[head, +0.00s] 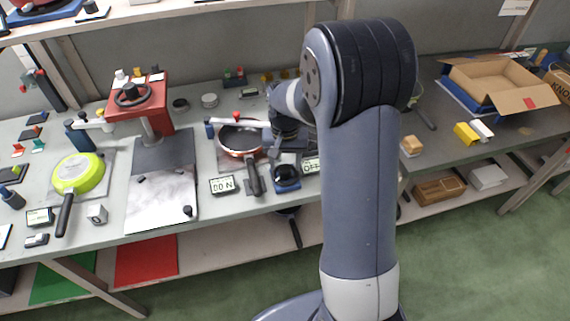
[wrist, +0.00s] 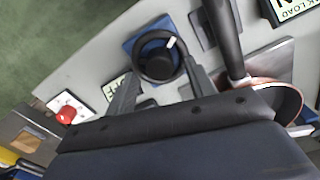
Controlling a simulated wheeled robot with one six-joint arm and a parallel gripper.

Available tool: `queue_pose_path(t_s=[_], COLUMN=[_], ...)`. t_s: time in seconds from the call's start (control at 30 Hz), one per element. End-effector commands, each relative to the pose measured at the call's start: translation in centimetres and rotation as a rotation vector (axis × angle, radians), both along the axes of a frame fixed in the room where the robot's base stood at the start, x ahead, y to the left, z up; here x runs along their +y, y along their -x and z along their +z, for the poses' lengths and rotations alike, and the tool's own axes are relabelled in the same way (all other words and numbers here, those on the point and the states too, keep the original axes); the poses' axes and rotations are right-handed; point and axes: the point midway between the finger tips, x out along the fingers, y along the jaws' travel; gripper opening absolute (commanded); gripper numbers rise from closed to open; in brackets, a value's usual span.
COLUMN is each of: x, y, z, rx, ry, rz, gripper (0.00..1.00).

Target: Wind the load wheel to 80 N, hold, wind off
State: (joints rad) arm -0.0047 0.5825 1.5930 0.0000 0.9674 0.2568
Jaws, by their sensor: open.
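The load wheel (head: 286,175) is a black handwheel on a blue base at the bench's front edge. It also shows in the wrist view (wrist: 158,60), with a white mark on its rim. My gripper (head: 287,150) is just behind the wheel in the head view. In the wrist view my gripper (wrist: 162,92) is open, with its fingers either side of the wheel's near part; I cannot tell whether they touch it. A display (head: 222,186) left of the wheel seems to read 00 N.
A second display (head: 311,166) reading OFF stands close right of the wheel. The pan handle (head: 254,180) is close on its left. A red press (head: 137,103) and a green pan (head: 78,172) stand further left. A red knob (wrist: 66,116) shows in the wrist view.

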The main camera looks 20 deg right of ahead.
Motion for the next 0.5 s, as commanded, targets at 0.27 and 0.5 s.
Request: queue_pose_path(t_s=[0.27, 0.5], x=[0.0, 0.0], y=[-0.1, -0.1], z=[5.8, 8.8], rx=[-0.006, -0.003], ry=[0.000, 0.000], rz=[0.000, 0.000], gripper=[0.52, 0.52])
